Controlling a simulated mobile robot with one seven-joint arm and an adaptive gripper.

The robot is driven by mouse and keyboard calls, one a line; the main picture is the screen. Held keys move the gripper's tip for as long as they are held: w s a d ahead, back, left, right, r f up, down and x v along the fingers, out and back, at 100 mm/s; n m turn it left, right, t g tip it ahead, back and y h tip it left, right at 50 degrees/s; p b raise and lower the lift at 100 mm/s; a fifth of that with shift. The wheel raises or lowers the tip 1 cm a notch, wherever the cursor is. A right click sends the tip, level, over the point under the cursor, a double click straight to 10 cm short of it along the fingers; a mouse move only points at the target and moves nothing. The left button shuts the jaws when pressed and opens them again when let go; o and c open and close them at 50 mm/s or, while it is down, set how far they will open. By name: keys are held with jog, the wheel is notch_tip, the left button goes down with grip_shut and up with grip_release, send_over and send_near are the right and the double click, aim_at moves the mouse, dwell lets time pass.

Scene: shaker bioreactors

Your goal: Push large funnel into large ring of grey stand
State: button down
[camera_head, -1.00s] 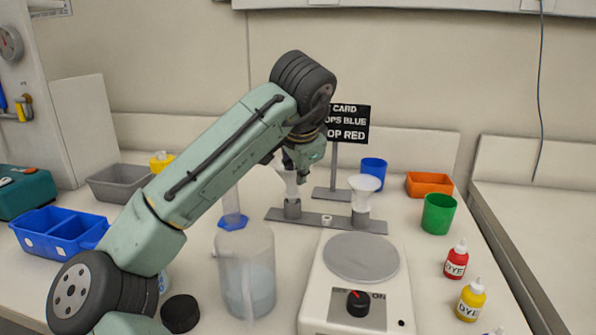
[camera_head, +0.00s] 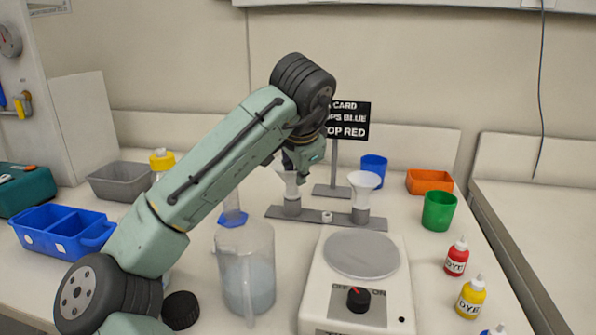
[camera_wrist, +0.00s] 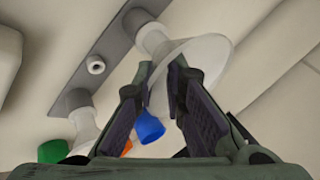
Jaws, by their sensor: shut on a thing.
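The large white funnel (camera_wrist: 190,62) is upright, with its flared rim between my gripper's fingers (camera_wrist: 158,80). Its narrow end is at the end ring (camera_wrist: 150,38) of the grey stand (camera_wrist: 105,52), seemingly in it; the exact depth is hard to tell. In the head view this funnel (camera_head: 289,184) stands at the stand's left end, below my gripper (camera_head: 298,176), which partly covers it. My gripper is shut on the rim. A second white funnel (camera_head: 361,188) sits in the right end of the stand (camera_head: 342,219). A small socket (camera_head: 327,216) lies between them.
A white stirrer plate (camera_head: 362,256) and a clear jug (camera_head: 248,275) stand in front of the stand. Behind it is a sign (camera_head: 348,122). Blue (camera_head: 374,170) and green cups (camera_head: 438,211), an orange tray (camera_head: 429,181) and dye bottles (camera_head: 456,258) are at right.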

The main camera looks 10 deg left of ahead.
jog(key=shift+f, duration=0.3)
dwell(0.5)
jog(key=c, duration=1.6)
grip_release()
jog(key=shift+o, duration=0.2)
jog(key=v, duration=1.2)
